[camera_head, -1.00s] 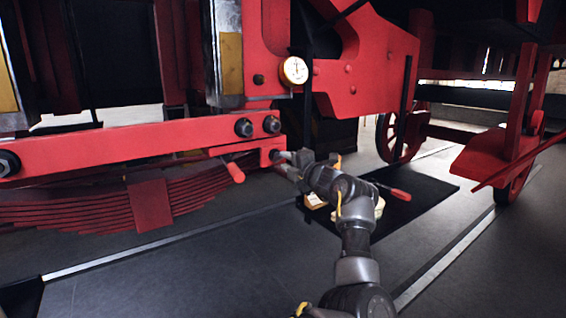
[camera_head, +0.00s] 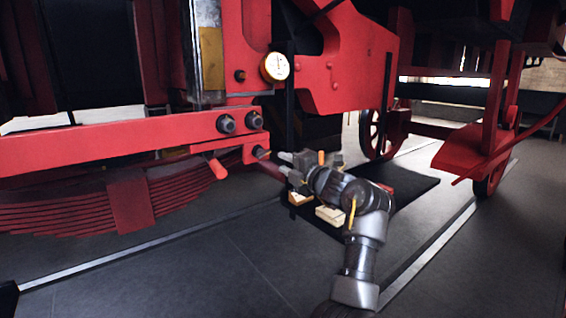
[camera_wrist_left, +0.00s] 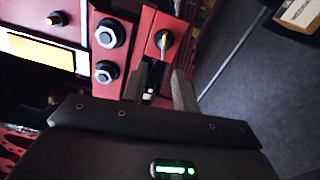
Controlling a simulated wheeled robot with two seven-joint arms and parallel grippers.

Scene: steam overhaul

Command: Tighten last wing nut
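The wing nut (camera_wrist_left: 163,40) shows in the left wrist view as a small grey and brass piece on a red bracket; its wings are too small to make out. In the head view, a dark fastener (camera_head: 261,152) sits at the end of the red bracket. My left gripper (camera_head: 284,163) is just right of this fastener, apart from it. In the left wrist view, the fingers of my left gripper (camera_wrist_left: 165,85) are spread, with the nut beyond the gap and nothing clearly held. My right gripper is not in view.
Large hex nuts (camera_head: 240,121) sit on the red beam (camera_head: 110,140) beside the bracket. An orange-red handle (camera_head: 217,168) hangs below it, near the leaf spring (camera_head: 130,200). A round gauge (camera_head: 274,67) is above.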

